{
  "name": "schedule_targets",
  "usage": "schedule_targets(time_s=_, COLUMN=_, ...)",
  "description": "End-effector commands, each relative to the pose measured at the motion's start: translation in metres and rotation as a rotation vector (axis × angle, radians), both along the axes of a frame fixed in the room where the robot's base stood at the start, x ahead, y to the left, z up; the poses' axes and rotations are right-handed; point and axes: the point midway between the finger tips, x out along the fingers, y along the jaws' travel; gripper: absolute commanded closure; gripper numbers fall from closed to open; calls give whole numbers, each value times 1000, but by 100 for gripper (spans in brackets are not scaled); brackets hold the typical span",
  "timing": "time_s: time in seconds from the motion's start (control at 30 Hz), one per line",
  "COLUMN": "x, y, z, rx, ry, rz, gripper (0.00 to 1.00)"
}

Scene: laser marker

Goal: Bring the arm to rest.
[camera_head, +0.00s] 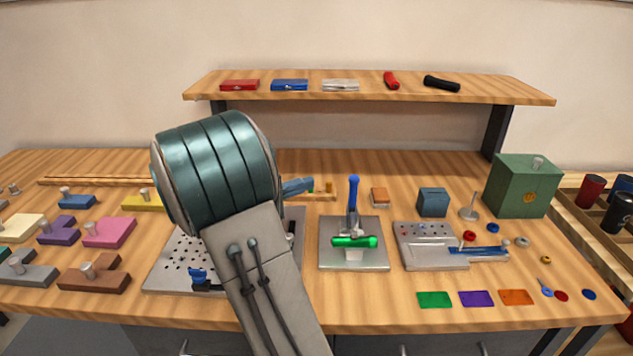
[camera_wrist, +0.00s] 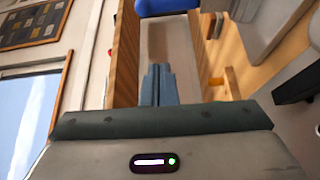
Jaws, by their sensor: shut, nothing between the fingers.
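My arm rises from the bottom of the head view, and its large teal joint hides part of the workbench (camera_head: 400,317). My gripper (camera_head: 300,187) shows just right of that joint, over the back part of the bench. In the wrist view my gripper (camera_wrist: 158,78) has its two blue-grey fingers together, with nothing held between them. The fingers point toward a pale surface between wooden parts, and I see no contact with anything.
A perforated metal plate (camera_head: 165,275) lies partly behind my arm. Right of it stands a fixture (camera_head: 375,258) with a blue lever and green cylinder. A green box (camera_head: 522,186) stands at the right. A raised wooden shelf (camera_head: 365,90) runs behind. Colored blocks fill the left side.

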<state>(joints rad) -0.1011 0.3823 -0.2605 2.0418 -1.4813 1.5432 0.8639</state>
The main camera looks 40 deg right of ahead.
Motion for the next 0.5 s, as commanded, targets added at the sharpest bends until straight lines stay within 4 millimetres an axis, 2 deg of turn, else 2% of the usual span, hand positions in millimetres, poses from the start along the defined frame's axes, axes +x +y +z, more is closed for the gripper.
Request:
schedule_targets(time_s=0.1, x=2, y=7, z=0, rx=0, ry=0, rz=2, gripper=100)
schedule_targets(time_s=0.33, x=0, y=9, z=1, rx=13, ry=-1, rz=-1, gripper=100)
schedule_targets(time_s=0.43, x=-13, y=12, z=3, rx=85, ry=0, rz=-20, gripper=100)
schedule_targets(time_s=0.5, x=-28, y=17, z=3, rx=184, ry=-1, rz=-41, gripper=100)
